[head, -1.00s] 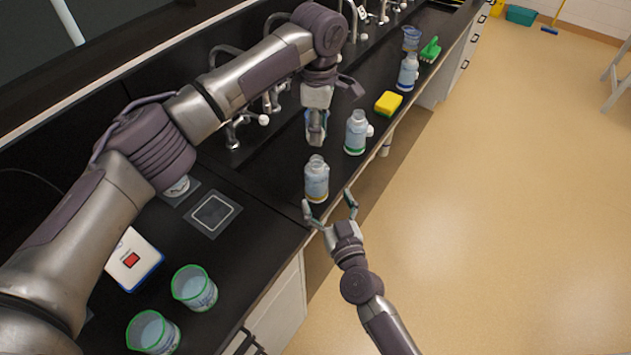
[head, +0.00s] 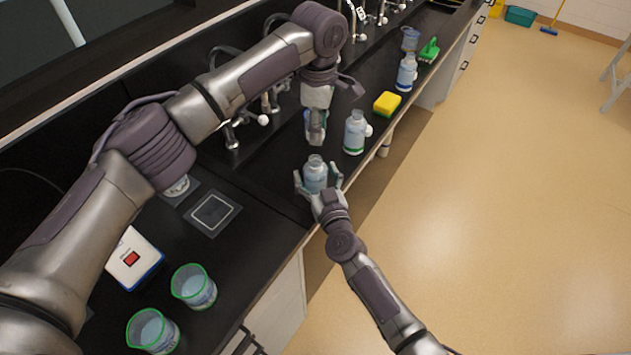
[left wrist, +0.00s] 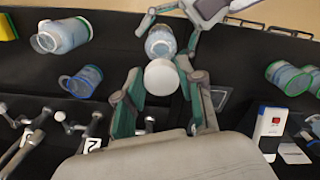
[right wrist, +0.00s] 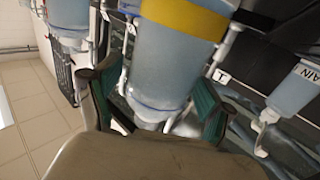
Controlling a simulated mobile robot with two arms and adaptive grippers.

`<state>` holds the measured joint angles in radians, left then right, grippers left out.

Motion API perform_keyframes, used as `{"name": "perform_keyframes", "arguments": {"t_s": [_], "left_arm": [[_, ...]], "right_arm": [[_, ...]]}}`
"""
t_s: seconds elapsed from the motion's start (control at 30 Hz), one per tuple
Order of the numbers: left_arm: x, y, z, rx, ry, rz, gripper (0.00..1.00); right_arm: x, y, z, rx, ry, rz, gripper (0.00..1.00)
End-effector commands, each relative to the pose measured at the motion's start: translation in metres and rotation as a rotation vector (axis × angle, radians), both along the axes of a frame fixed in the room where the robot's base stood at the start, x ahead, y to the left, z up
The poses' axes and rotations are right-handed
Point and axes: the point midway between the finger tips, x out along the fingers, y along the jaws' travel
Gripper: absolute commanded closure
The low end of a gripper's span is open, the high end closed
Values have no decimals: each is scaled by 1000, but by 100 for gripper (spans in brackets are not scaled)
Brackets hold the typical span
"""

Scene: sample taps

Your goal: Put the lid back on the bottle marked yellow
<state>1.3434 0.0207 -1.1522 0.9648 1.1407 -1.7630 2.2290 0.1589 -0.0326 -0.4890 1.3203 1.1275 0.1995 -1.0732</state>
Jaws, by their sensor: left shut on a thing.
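The bottle with a yellow band (right wrist: 185,18) stands upright and lidless near the counter's front edge; it shows in the head view (head: 315,174) and the left wrist view (left wrist: 160,42). My right gripper (head: 318,180) is open, with one finger on each side of this bottle; contact cannot be told. My left gripper (head: 316,138) is shut on a round white lid (left wrist: 160,77), pointing down behind the bottle in the head view. The lid is hidden in the head view.
A green-banded bottle (head: 355,132) stands close behind on the right, with a yellow sponge (head: 387,104) and another bottle (head: 407,73) beyond. Taps (head: 240,128) line the back. Green-rimmed beakers (head: 194,287) and a box with a red patch (head: 133,260) stand front left.

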Motion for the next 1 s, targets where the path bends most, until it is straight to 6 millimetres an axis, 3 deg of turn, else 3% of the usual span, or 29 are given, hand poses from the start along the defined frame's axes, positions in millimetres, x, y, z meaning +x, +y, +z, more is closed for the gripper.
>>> {"name": "perform_keyframes", "arguments": {"t_s": [0.07, 0.43, 0.57, 0.9, 1.0], "left_arm": [[0, 0, 0, 0, 0, 0, 74], [0, 0, 0, 0, 0, 0, 74], [0, 0, -3, 0, 1, 0, 74], [-1, -1, -46, 2, 4, 1, 74], [-1, -1, -49, 3, 0, 0, 74]], "right_arm": [[0, 0, 0, 0, 0, 0, 38], [0, 0, 0, 0, 0, 0, 100], [0, 0, 0, 0, 0, 0, 100], [0, 0, 1, 0, -1, 0, 100], [0, 0, 1, 0, -1, 0, 100]]}}
